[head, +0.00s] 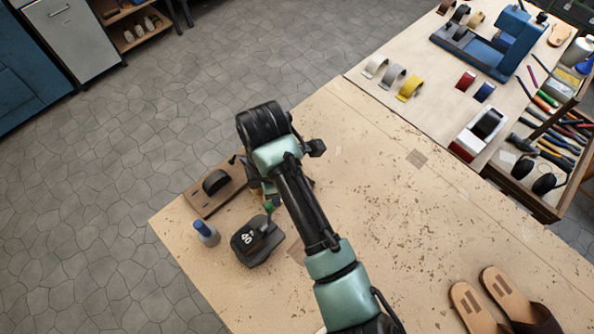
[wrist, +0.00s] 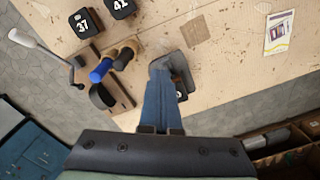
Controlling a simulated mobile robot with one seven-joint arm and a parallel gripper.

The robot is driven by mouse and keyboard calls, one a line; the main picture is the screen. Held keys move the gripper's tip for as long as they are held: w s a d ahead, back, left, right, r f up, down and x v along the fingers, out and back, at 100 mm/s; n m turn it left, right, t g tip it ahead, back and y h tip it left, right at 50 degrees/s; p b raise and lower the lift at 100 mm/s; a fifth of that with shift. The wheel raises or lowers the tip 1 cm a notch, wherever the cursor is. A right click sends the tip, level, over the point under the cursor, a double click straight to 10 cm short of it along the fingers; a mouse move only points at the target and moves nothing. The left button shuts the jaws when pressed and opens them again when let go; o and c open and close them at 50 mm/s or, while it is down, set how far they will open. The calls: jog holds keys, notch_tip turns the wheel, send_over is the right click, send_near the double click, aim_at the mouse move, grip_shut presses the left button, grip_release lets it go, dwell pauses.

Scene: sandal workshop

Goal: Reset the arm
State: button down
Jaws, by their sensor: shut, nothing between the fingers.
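My gripper (wrist: 160,72) shows in the wrist view as two blue fingers pressed together, pointing at the worktable (head: 370,210) with nothing held. A dark block (wrist: 184,68) lies just beyond and right of the fingertips, partly covered by them; I cannot tell whether they touch it. In the head view my arm reaches over the table's left part, bent at its far end. The gripper itself is mostly hidden there behind the arm.
Sandals (head: 472,308) lie at the front right. A second table (head: 420,112) holds straps and a blue machine (head: 490,48). The table's middle is clear.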

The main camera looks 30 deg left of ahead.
notch_tip(320, 180, up, 3)
jog(key=shift+a+f+p, duration=0.1)
jog(key=shift+a+p, duration=0.05)
jog(key=shift+p, duration=0.5)
jog(key=shift+w, duration=0.1)
